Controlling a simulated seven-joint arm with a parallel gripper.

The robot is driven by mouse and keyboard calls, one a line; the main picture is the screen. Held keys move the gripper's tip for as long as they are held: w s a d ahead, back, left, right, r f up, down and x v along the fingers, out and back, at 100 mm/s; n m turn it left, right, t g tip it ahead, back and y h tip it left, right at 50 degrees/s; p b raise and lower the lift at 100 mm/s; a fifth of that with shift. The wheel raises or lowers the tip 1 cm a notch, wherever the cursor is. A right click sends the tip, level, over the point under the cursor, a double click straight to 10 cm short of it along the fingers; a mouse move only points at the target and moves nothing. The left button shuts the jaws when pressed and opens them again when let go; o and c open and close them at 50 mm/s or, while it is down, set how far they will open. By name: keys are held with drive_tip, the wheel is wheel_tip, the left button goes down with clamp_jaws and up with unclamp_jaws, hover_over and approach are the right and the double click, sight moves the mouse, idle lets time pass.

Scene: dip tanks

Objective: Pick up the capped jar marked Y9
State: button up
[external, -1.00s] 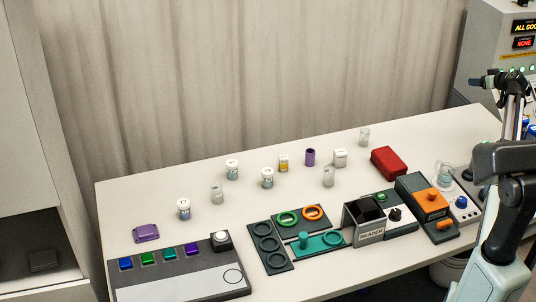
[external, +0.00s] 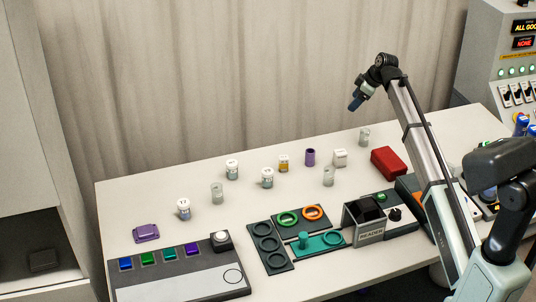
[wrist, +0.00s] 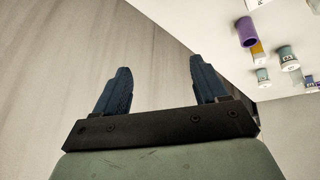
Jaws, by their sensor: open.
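Several white-capped jars stand on the table in the external view: one at the front left (external: 184,210), one at the back (external: 232,170), one in the middle (external: 267,178) and one with a yellow band (external: 283,163). Their cap marks are too small to read surely, so I cannot tell which is Y9. My gripper (external: 356,103) is high above the back right of the table, open and empty. In the wrist view its two fingers (wrist: 160,82) are apart with only curtain between them. Jars show there at right, including a capped one (wrist: 288,58).
Clear glass jars (external: 217,194), a purple cylinder (external: 310,157), a white block (external: 340,158) and a red box (external: 389,162) stand near the jars. A button panel (external: 180,270), ring holders (external: 267,247) and a reader (external: 365,222) line the front. The back left tabletop is clear.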

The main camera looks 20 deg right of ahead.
drive_tip(key=s+a+f+n+g+h, duration=0.1)
drive_tip(key=s+a+n, duration=0.1)
drive_tip(key=a, duration=0.8)
drive_tip(key=s+a+f+n+g, duration=0.1)
drive_tip(key=a+n+g, duration=0.1)
drive_tip(key=a, duration=0.8)
drive_tip(key=n+g+h, duration=0.2)
drive_tip(key=n+h, duration=0.1)
hover_over(267, 170)
drive_tip(key=f, duration=0.8)
drive_tip(key=shift+w+d+f, duration=0.2)
drive_tip(key=shift+d+f, duration=0.1)
drive_tip(key=shift+d, duration=0.1)
drive_tip(key=f, duration=0.4)
drive_tip(key=shift+s+a+f, duration=0.1)
drive_tip(key=shift+s+a, duration=0.25)
drive_tip(key=shift+s, duration=0.05)
drive_tip(key=shift+f, duration=0.45)
drive_tip(key=c, duration=1.2)
drive_tip(key=shift+o, duration=0.2)
